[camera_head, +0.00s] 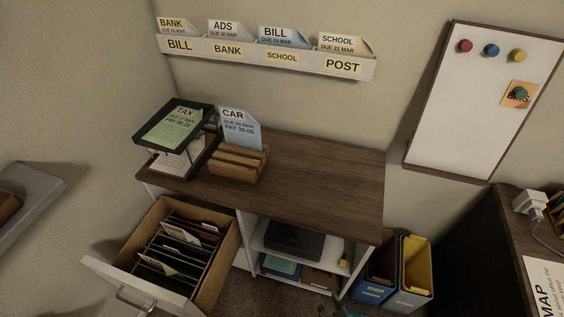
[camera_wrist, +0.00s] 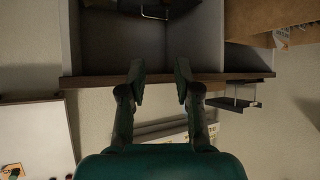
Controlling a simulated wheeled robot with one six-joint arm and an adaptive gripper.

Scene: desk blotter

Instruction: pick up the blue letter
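A pale blue letter marked CAR (camera_head: 239,129) stands upright in a wooden letter rack (camera_head: 236,166) on top of the cabinet. A second bluish letter, marked BILL (camera_head: 285,38), stands in the third slot of the wall rack, its lower part hidden. My gripper (camera_wrist: 160,76) shows in the wrist view with its two dark green fingers apart and nothing between them. The wrist view looks upside down, with the fingers in front of the cabinet's edge (camera_wrist: 105,81). The CAR letter cannot be made out there.
A black tray stand (camera_head: 143,141) with a green TAX letter (camera_head: 172,126) is left of the rack. The cabinet top (camera_head: 320,176) is clear to the right. An open drawer (camera_head: 222,243) with files juts out below. Blue and yellow bins stand at right, below a whiteboard (camera_head: 480,110).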

